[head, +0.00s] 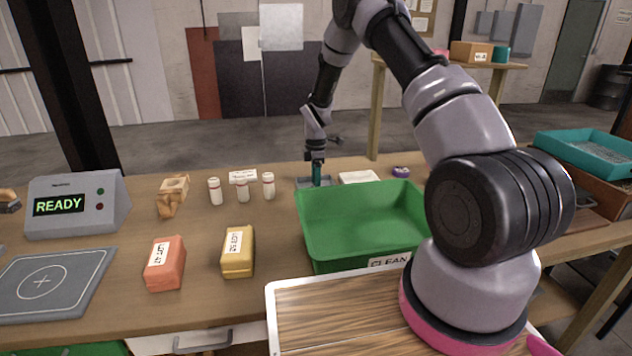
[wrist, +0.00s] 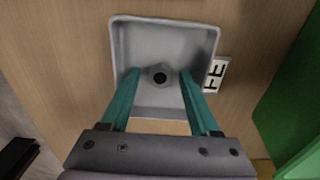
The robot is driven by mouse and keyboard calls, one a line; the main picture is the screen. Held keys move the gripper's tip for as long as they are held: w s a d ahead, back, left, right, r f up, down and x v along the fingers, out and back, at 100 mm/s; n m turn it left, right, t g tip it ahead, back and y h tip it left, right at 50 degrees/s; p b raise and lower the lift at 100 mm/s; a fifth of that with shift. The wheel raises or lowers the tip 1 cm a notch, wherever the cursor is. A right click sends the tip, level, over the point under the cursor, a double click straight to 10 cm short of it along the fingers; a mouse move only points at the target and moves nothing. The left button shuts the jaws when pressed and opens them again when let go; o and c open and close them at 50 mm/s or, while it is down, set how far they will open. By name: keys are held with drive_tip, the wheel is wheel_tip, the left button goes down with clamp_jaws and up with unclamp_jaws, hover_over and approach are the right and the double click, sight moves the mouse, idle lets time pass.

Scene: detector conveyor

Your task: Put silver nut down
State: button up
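The silver nut (wrist: 158,76) lies in a shallow grey tray (wrist: 165,27), seen from above in the wrist view. My gripper (wrist: 160,74) has its two teal fingers spread on either side of the nut, with a visible gap on both sides. The fingers reach over the tray, and the gripper holds nothing.
The green CLEAN bin (head: 335,240) stands just in front of the tray. A red block (head: 166,263), a yellow block (head: 238,252) and the READY detector box (head: 75,206) are farther left. A white label (wrist: 216,75) is beside the tray.

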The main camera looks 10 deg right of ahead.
drive_tip(key=shift+r, duration=0.15)
drive_tip(key=s+d+r+m+t, duration=0.1)
drive_tip(key=s+r+m, duration=0.1)
drive_tip(key=r, duration=1)
drive_tip(key=s+d+r+m, duration=0.1)
drive_tip(key=s+r+m, duration=0.15)
drive_tip(key=r, duration=1.05)
drive_tip(key=s+d+r+m+t, duration=0.2)
drive_tip(key=s+r+m, duration=0.3)
drive_tip(key=s+r, duration=0.45)
drive_tip(key=s+r+m+t, duration=0.1)
drive_tip(key=s+r+m, duration=0.1)
drive_tip(key=s+m, duration=0.2)
drive_tip(key=s+d+r+m+t+y, duration=0.1)
drive_tip(key=s+r+m, duration=0.2)
drive_tip(key=s, duration=0.8)
drive_tip(key=s+r+m+t+y, duration=0.1)
drive_tip(key=s+r+m+t, duration=0.1)
drive_tip(key=s+m, duration=0.3)
drive_tip(key=s+r, duration=0.1)
drive_tip(key=s, duration=0.1)
drive_tip(key=shift+s+d+m, duration=0.3)
drive_tip(key=shift+d+m, duration=0.05)
drive_tip(key=shift+d, duration=0.05)
drive_tip(key=shift+r, duration=0.1)
